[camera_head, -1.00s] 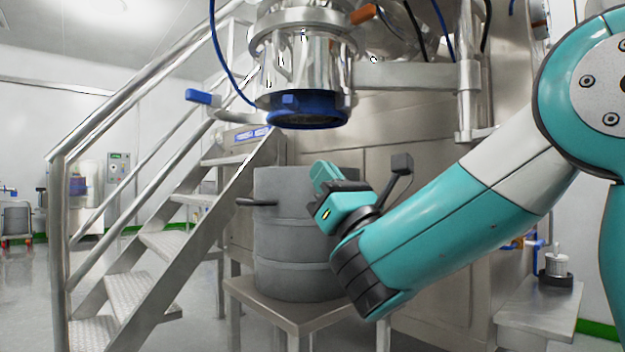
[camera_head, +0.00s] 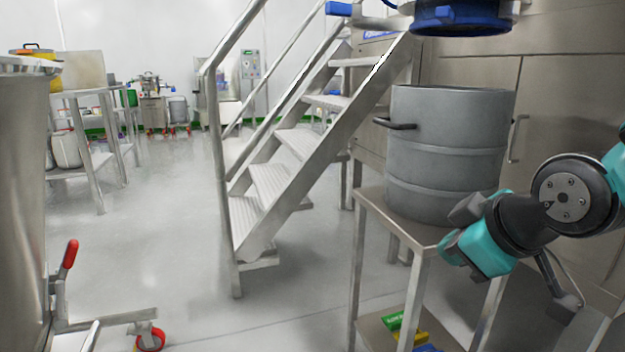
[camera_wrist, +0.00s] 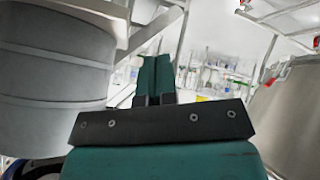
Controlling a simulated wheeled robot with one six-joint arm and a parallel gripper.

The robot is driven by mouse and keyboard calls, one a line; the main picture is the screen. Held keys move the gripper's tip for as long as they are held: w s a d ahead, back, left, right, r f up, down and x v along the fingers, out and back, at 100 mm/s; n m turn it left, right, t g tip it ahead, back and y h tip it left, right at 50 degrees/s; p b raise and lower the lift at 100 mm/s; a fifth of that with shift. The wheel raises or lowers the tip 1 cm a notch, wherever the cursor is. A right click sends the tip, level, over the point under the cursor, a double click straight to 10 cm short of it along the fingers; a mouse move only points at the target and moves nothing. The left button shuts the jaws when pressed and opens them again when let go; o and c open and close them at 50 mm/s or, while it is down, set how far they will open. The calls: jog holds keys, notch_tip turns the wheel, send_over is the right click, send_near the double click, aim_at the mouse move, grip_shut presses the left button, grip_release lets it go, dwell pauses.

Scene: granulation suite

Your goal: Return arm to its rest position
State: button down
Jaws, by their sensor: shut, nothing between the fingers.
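My gripper (camera_head: 448,244) is low at the right of the head view, in front of the steel stand and below the drum's rim in the picture. In the wrist view its two teal fingers (camera_wrist: 155,78) are together with nothing between them. My arm is folded in toward the right edge of the head view. Its upper part is out of frame. I cannot tell from these views whether this is the rest position.
A grey drum (camera_head: 447,150) with side handles stands on a steel stand (camera_head: 385,222), left of my arm. Steel stairs (camera_head: 275,150) rise behind. A large steel vessel (camera_head: 22,190) and a red-handled trolley (camera_head: 105,322) are at left. Floor (camera_head: 165,235) between is clear.

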jog(key=s+a+r+m+g+y+p, duration=0.15)
jog(key=s+g, duration=0.25)
jog(key=s, duration=0.4)
jog(key=s+a+r+m+g+p, duration=0.1)
jog(key=s+a+g+p, duration=0.25)
jog(key=s, duration=0.45)
notch_tip(320, 180, up, 36)
jog(key=p, duration=3.5)
jog(key=shift+d+g, duration=0.35)
